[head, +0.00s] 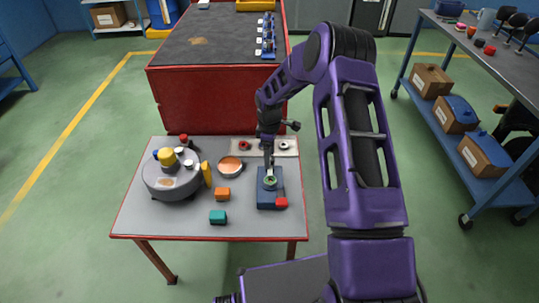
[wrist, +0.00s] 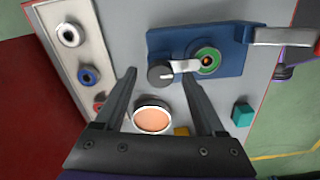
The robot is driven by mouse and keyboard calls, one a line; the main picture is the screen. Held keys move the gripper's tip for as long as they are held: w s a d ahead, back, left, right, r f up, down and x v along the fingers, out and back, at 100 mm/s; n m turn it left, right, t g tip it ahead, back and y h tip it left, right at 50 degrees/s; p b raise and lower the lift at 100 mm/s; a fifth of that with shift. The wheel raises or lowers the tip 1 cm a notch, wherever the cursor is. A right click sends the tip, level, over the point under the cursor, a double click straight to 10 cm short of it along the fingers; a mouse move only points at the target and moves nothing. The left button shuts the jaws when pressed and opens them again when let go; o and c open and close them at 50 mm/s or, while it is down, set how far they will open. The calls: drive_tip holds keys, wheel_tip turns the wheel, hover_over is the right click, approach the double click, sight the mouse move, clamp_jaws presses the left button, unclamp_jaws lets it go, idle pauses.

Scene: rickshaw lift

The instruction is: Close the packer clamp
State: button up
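The packer clamp appears to be the dark blue base (head: 266,199) on the near right of the grey table. My gripper (head: 269,168) points down over the base. In the wrist view my gripper (wrist: 158,75) is open, its fingertips apart either side of the knob; contact is unclear.
A round orange-filled dish (head: 231,167), orange block (head: 222,194) and teal block (head: 217,217) lie left of the base. A grey round fixture (head: 172,182) stands further left. A pale panel with knobs (head: 265,146) lies behind. The table's near left is clear.

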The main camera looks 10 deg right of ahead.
drive_tip(key=shift+r, duration=0.1)
wheel_tip(320, 180, up, 17)
drive_tip(key=p, duration=0.2)
idle(0.4)
drive_tip(key=shift+r, duration=0.1)
